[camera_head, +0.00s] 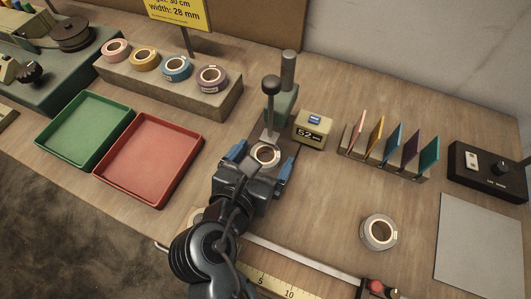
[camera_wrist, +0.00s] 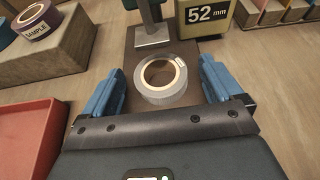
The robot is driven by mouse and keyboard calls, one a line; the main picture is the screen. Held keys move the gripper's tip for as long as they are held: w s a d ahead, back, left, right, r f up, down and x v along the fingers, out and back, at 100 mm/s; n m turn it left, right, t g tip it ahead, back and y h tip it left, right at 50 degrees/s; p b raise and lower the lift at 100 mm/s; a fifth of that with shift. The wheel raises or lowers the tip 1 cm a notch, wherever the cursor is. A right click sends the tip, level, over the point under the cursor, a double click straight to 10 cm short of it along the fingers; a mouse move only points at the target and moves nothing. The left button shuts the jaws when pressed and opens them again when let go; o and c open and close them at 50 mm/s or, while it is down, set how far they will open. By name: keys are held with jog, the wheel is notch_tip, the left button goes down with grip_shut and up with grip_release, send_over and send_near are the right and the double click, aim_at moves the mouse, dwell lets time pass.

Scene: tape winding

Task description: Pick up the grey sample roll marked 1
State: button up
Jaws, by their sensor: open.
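A grey roll (camera_head: 265,155) lies flat on the dark base plate of the gauge stand (camera_head: 282,100). In the wrist view the same grey roll (camera_wrist: 161,80) sits between the blue fingers; its number is not readable. My gripper (camera_head: 258,172) is open, with one blue finger on each side of the roll and a gap to both; it also shows in the wrist view (camera_wrist: 160,92). A second grey roll (camera_head: 379,232) lies on the bench at the right; I cannot read a number on it either.
A red tray (camera_head: 197,144) and a green tray (camera_head: 42,127) lie to the left. Coloured rolls stand on a wooden block (camera_head: 226,106) behind. A display (camera_head: 313,129) reads 52 mm. Swatches in a rack (camera_head: 425,177), a black box (camera_head: 460,175) and a ruler (camera_head: 270,281) are around.

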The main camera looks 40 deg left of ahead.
jog(key=shift+w, duration=0.1)
jog(key=c, duration=1.2)
